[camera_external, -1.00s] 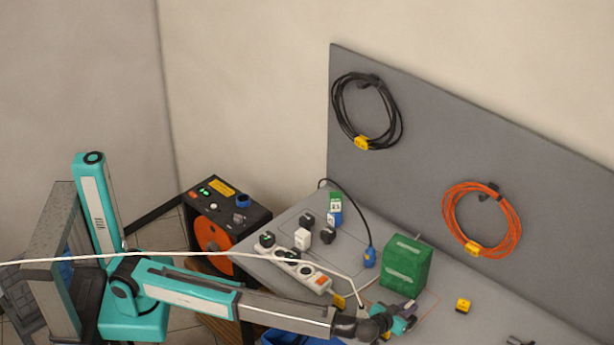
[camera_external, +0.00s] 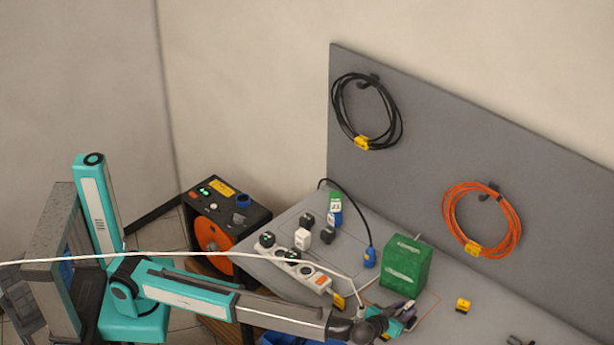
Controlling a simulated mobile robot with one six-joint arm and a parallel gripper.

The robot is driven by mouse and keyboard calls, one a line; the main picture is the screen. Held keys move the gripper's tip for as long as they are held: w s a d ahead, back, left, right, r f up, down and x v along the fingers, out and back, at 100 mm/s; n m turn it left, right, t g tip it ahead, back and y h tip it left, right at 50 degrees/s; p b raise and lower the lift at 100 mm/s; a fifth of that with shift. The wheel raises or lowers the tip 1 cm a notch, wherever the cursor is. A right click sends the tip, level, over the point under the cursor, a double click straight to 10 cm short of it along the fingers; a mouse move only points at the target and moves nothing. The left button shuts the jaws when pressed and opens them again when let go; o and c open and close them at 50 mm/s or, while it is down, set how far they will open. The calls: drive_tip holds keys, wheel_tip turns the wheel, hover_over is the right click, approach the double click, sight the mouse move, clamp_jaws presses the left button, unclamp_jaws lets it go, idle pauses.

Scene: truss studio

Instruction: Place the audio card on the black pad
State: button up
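My gripper (camera_external: 405,313) is low over the front part of the grey table, just in front of a green box (camera_external: 406,265). It is small and partly hidden by my wrist, so its fingers and anything between them cannot be made out. I cannot pick out the audio card for certain. A small green, white and blue item (camera_external: 335,209) stands at the back left of the table, but I cannot tell what it is. No black pad can be clearly seen; my arm covers part of the front of the table.
A white power strip (camera_external: 294,268) with black plugs lies at the left. A white plug (camera_external: 302,238) and a blue connector (camera_external: 370,257) on a black cable are near it. A yellow block (camera_external: 463,305) sits at the right. A grey panel (camera_external: 430,150) stands behind, holding coiled cables.

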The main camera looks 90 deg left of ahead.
drive_tip(key=b+v, duration=0.2)
drive_tip(key=v, duration=0.7)
drive_tip(key=shift+s, duration=0.15)
drive_tip(key=shift+d+r, duration=0.1)
idle(0.4)
